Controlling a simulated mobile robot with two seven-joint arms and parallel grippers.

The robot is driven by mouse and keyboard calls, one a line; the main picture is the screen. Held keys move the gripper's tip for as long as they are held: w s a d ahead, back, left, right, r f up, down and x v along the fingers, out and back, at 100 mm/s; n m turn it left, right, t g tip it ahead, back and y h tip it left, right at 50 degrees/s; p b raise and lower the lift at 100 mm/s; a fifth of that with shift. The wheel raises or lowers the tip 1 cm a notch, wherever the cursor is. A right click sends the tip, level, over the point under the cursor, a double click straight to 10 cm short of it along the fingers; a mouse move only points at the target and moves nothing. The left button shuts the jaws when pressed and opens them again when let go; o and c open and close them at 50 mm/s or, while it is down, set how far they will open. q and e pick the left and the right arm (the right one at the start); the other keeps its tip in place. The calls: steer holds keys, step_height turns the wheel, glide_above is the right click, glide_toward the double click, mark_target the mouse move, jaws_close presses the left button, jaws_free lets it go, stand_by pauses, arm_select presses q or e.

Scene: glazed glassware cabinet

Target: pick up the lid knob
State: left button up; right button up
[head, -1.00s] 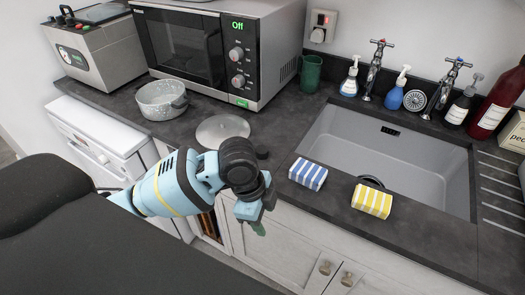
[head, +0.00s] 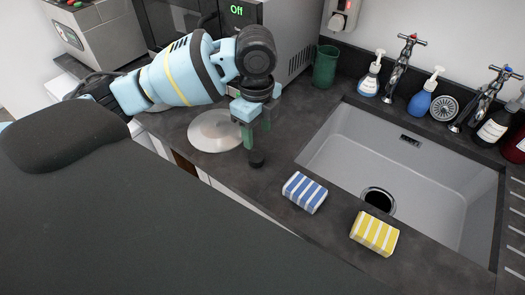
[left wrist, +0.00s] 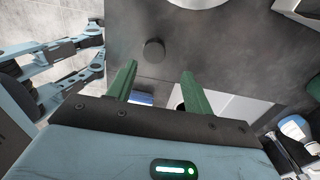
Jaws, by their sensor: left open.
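The lid knob (head: 256,158) is a small black cylinder standing on the dark worktop, in front of the round metal lid (head: 214,130) and apart from it. My left gripper (head: 257,137) points down just above and behind the knob, its green fingers apart and empty. In the left wrist view the knob (left wrist: 153,50) lies beyond the open fingertips (left wrist: 158,70), nearer the left finger. Part of the lid (left wrist: 165,3) shows at the top edge of that view. My right gripper is not in view.
A blue-striped sponge (head: 305,192) and a yellow-striped sponge (head: 374,233) lie right of the knob, along the front of the sink (head: 420,190). A green mug (head: 325,67) stands behind, beside the microwave (head: 290,40). The worktop around the knob is clear.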

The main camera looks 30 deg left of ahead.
mark_target(257, 156)
arm_select(q)
steer(key=shift+s+f, duration=0.25)
steer(key=shift+f, duration=1.15)
step_height(257, 156, down, 5)
steer(key=c, duration=0.9)
